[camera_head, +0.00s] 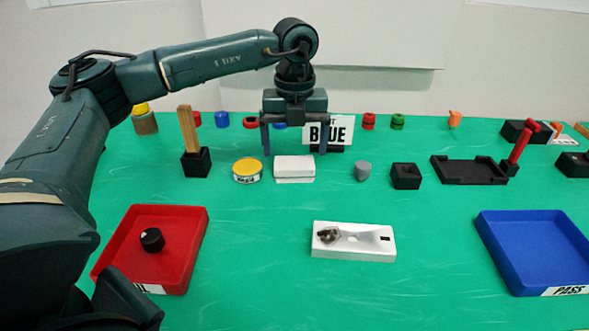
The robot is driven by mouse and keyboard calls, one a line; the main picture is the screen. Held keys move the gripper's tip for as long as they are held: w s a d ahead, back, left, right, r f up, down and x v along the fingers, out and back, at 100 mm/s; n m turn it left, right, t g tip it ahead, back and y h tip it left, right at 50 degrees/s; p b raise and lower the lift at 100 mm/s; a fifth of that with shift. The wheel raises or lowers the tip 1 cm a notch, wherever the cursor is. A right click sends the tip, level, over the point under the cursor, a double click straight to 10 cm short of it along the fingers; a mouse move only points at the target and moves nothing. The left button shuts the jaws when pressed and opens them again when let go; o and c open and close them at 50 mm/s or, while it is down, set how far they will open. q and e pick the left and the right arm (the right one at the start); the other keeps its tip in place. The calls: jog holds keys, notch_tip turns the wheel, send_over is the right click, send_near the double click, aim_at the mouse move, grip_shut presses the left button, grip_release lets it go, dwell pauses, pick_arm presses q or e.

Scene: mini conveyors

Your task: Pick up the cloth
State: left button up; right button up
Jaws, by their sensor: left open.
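The cloth (294,168) looks like a small white folded block lying on the green table, right of a yellow-topped tin. My left gripper (294,151) is above it, pointing down, with its two dark fingers spread wide. The fingers appear to either side of the cloth in the picture. They look open and empty, and I cannot tell their exact height over the cloth. My right gripper is not in view.
The yellow-topped tin (247,170) and a black holder (196,163) with a wooden stick are left of the cloth. A "BLUE" sign (328,130) stands behind. A red tray (190,232), white block (353,253) and blue tray (512,262) are in front. Green table between is clear.

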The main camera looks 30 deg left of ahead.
aim_at(294, 163)
pick_arm(q)
notch_tip(294, 163, down, 5)
jog(key=shift+a+f, duration=0.15)
jog(key=c, duration=0.8)
jog(key=shift+o, duration=0.2)
notch_tip(294, 163, up, 10)
jog(key=shift+w+r, duration=0.1)
jog(key=o, duration=0.5)
jog(key=shift+p, duration=0.35)
jog(key=c, duration=0.4)
